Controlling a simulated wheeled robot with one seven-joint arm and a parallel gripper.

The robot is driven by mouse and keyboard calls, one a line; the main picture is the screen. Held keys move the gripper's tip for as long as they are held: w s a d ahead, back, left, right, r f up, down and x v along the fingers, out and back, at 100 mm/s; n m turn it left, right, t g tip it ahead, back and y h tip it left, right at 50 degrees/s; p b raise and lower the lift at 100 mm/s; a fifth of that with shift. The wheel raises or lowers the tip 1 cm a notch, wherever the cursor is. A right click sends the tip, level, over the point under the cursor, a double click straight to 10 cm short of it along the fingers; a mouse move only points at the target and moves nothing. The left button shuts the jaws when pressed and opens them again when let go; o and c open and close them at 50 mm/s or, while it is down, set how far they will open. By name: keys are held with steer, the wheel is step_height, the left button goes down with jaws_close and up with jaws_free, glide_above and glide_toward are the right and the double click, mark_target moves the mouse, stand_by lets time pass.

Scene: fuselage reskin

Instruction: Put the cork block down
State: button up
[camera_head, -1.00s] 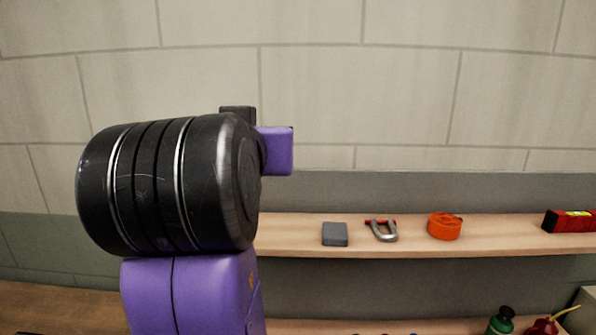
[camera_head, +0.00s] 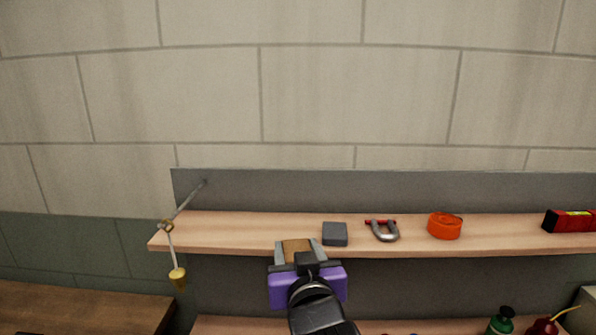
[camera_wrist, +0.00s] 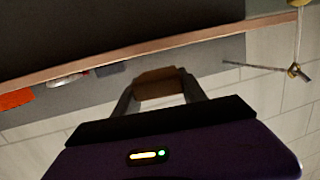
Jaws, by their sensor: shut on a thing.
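The cork block (camera_head: 297,250) is brown and sits between the fingers of my gripper (camera_head: 298,254) in the head view. My gripper is shut on it, at the front edge of the upper wooden shelf (camera_head: 200,231), just left of a grey block. In the wrist view the cork block (camera_wrist: 158,85) is held between the two grey fingertips of my gripper (camera_wrist: 158,90). I cannot tell whether the block touches the shelf. My purple gripper body hides part of the shelf front.
On the upper shelf, right of my gripper, are a grey block (camera_head: 335,234), a shackle (camera_head: 382,230), an orange tape roll (camera_head: 444,226) and a red level (camera_head: 570,220). A brass plumb bob (camera_head: 177,277) hangs at the shelf's left end. Shelf left of my gripper is clear.

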steer(key=s+d+f, duration=0.4)
steer(key=d+f, duration=0.2)
steer(key=f, duration=0.4)
steer(key=s+d+f+m+h, duration=0.1)
steer(key=s+d+f, duration=0.4)
steer(key=f, duration=0.6)
steer(key=s+d+f+h, duration=0.1)
steer(key=s+d+f, duration=0.4)
steer(key=d+f, duration=0.3)
steer(key=shift+s+d+f, duration=0.1)
steer(key=shift+f, duration=0.75)
steer(key=shift+s+d+f, duration=0.1)
steer(key=shift+f, duration=0.7)
steer(key=shift+s+d+m, duration=0.15)
steer(key=shift+d+m, duration=0.15)
